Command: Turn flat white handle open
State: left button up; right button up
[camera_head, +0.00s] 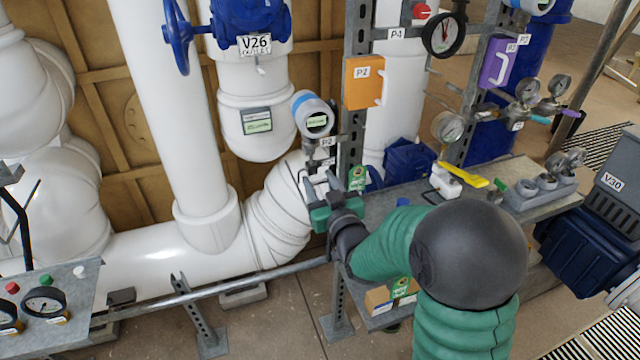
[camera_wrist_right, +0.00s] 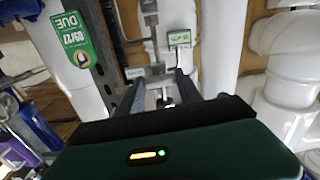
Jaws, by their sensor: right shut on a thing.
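My right gripper (camera_head: 321,186) reaches in from the lower right on a green and black arm, at the pipe junction beside the upright grey post. In the right wrist view its two dark fingers (camera_wrist_right: 161,92) point away from me, with a small pale piece between them. The gripper is shut on this piece, which appears to be the flat white handle (camera_wrist_right: 163,101). Most of the handle is hidden by the fingers and gripper body, so its angle cannot be told. My left gripper is not clearly seen.
A grey perforated post (camera_head: 355,60) with an orange P2 box (camera_head: 364,82) stands right behind my gripper. A round gauge (camera_head: 313,116) sits just above. A yellow lever (camera_head: 462,174) lies on the grey bench to the right. Thick white pipes (camera_head: 160,110) fill the left.

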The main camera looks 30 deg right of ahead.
jog(key=n+b, duration=0.1)
jog(key=n, duration=0.1)
jog(key=n+b, duration=0.1)
jog(key=n, duration=0.1)
jog(key=shift+f+b, duration=0.3)
jog(key=shift+b, duration=0.05)
jog(key=n+b, duration=0.2)
jog(key=n, duration=0.2)
jog(key=shift+a+n+b, duration=0.1)
jog(key=shift+n+b, duration=0.2)
jog(key=shift+b, duration=0.1)
jog(key=n+b, duration=0.2)
jog(key=n, duration=0.2)
jog(key=shift+f+b, duration=0.1)
jog(key=shift+b, duration=0.2)
jog(key=shift+n+b, duration=1.1)
jog(key=shift+n, duration=1.2)
jog(key=o, duration=1.4)
jog(key=shift+w, duration=0.1)
jog(key=shift+r, duration=0.2)
